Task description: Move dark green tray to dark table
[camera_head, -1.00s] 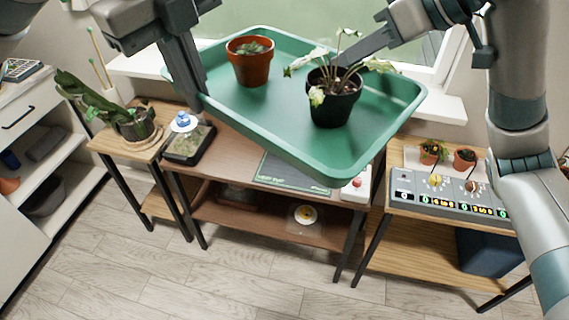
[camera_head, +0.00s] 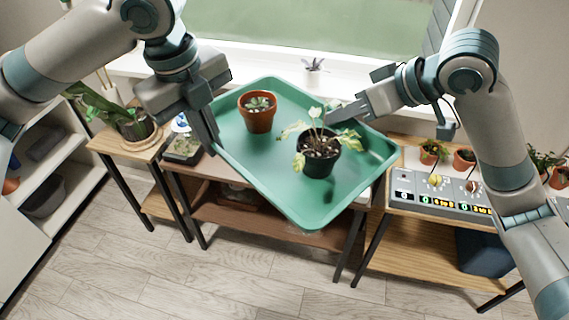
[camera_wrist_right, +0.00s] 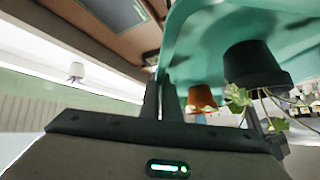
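The green tray (camera_head: 275,205) is held up in the air over the dark brown table (camera_head: 214,171), tilted in the head view. A terracotta pot (camera_head: 258,118) with a small succulent and a black pot (camera_head: 317,163) with a leafy plant stand upright on it. My left gripper (camera_head: 212,142) is shut on the tray's left rim. My right gripper (camera_head: 338,116) is at the far right rim, partly hidden by leaves. In the right wrist view its fingers (camera_wrist_right: 163,98) close on the tray edge (camera_wrist_right: 172,50). The tray hides most of the tabletop.
A light wooden stand with a grey control box (camera_head: 435,195) and small pots is on the right. Another wooden stand (camera_head: 130,147) with a plant is on the left. A small white pot (camera_head: 313,75) sits on the windowsill behind.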

